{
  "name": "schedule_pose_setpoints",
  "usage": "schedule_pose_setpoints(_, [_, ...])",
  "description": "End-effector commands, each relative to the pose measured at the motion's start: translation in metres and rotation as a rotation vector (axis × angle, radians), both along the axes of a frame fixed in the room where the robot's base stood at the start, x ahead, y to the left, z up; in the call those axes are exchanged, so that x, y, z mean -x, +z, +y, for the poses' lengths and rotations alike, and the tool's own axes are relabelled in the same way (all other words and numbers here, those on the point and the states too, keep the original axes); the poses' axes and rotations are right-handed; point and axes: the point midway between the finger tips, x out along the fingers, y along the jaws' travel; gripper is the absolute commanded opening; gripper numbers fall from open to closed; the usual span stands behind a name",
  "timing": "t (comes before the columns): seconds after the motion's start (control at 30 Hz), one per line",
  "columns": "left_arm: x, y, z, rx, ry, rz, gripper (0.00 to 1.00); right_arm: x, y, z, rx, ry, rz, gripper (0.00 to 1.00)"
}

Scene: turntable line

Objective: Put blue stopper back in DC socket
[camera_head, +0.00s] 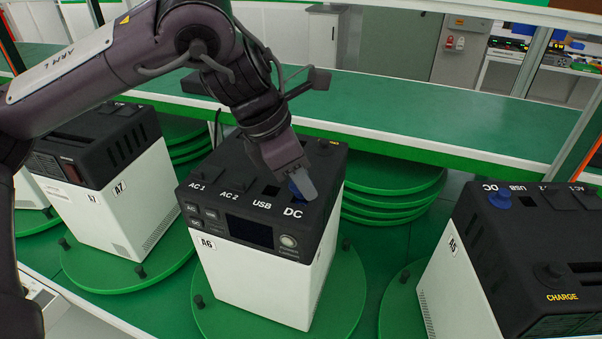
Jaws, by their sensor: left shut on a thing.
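The power unit marked A6 (262,278) stands upright on a green turntable in the middle, its black top labelled AC 1, AC 2, USB and DC. My left gripper (303,186) is over the DC label at the unit's right side, shut on the blue stopper (294,188). Only a little blue shows beside the fingers. The DC socket is hidden under the gripper, so I cannot tell whether the stopper is in it or just above it. My right gripper is not in view.
Unit A7 (120,215) stands at the left and unit A5 (455,275) at the right, which has a blue stopper (499,198) by its DC label. Green turntables (350,300) lie under the units. A green shelf (420,115) runs behind.

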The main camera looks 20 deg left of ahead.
Motion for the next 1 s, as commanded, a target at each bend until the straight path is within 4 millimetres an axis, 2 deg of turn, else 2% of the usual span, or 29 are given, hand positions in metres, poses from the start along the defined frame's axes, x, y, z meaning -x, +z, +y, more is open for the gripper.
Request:
schedule_pose_setpoints(0.97, [0.0,-0.018,0.0,0.0,0.0,0.0,0.13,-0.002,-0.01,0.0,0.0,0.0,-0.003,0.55])
schedule_pose_setpoints(1.0, [0.0,-0.017,0.0,0.001,0.0,-0.001,0.39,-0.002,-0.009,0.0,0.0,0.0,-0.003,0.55])
